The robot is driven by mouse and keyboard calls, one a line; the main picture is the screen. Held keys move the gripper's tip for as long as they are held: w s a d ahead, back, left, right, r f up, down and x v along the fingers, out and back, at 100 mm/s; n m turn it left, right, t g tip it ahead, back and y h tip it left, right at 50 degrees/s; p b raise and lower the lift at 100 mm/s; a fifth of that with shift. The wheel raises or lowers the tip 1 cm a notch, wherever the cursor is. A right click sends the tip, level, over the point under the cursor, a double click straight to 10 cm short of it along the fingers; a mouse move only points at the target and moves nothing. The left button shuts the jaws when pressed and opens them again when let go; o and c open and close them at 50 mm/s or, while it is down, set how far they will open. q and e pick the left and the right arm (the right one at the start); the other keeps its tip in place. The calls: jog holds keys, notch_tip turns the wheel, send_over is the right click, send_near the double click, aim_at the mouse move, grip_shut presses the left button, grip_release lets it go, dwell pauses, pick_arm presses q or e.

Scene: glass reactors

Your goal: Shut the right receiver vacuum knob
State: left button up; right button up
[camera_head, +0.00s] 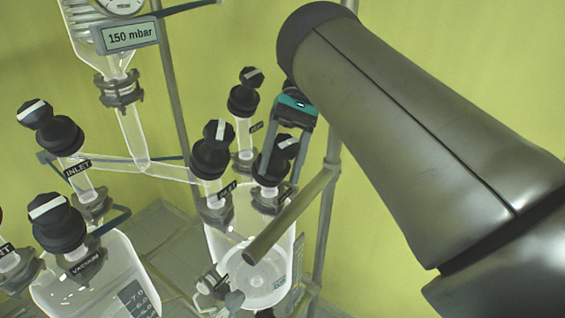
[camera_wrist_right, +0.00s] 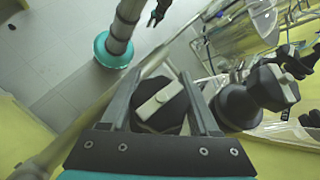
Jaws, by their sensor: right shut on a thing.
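The right receiver (camera_head: 222,243) is a clear glass vessel at the lower middle of the head view, with several black knobs on its top. My right gripper (camera_head: 283,165) reaches down from above, its two fingers on either side of the black knob (camera_head: 287,142) at the vessel's right. In the right wrist view this knob (camera_wrist_right: 160,106) sits between the fingers of my right gripper (camera_wrist_right: 165,100), and its pale bar runs slantwise. The gripper is shut on it. The knob's label is hidden, so I cannot read which valve it is. My left gripper is not in view.
Close by stand a knob with a partly hidden label (camera_head: 217,133) and a rear knob (camera_head: 251,78). The left receiver (camera_head: 100,285) has a knob (camera_head: 48,208) labelled VACUUM. A metal tube (camera_head: 290,215) crosses before the right receiver. A display (camera_head: 130,36) reads 150 mbar.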

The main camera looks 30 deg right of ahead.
jog(key=shift+f, duration=0.1)
dwell(0.3)
jog(key=o, duration=1.4)
jog(key=shift+a, duration=0.1)
